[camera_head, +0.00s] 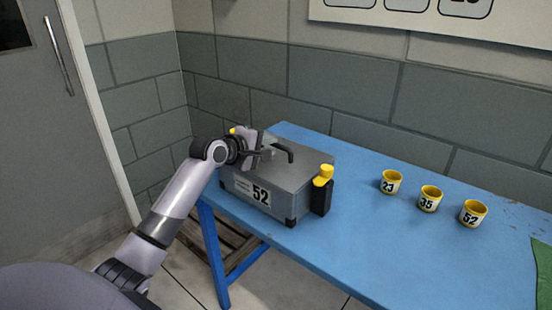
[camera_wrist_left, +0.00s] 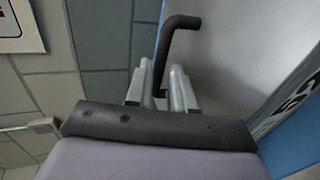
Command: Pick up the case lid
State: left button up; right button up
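The grey case (camera_head: 247,195) with a "52" label and dark corners stands at the left end of the blue table. Its flat grey case lid (camera_head: 302,170) lies on top, with a dark bar handle (camera_head: 284,149) across it. The handle also shows in the left wrist view (camera_wrist_left: 175,38). My left gripper (camera_head: 262,148) reaches in from the left at the handle. In the left wrist view its two fingers (camera_wrist_left: 162,82) stand close together, one on each side of the handle's bar, and look shut on it. My right gripper is not in view.
A yellow-topped dark latch (camera_head: 322,190) sits at the case's right side. Yellow cups marked 23 (camera_head: 390,184), 35 (camera_head: 430,200) and 52 (camera_head: 473,214) stand on the blue table (camera_head: 380,255). The table's middle is clear. A tiled wall (camera_head: 340,85) stands close behind.

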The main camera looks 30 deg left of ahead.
aim_at(274, 145)
pick_arm(q)
jog(key=shift+x, duration=1.85)
jog(key=shift+d, duration=0.1)
grip_shut()
jog(key=shift+r, duration=0.1)
jog(key=shift+r, duration=0.1)
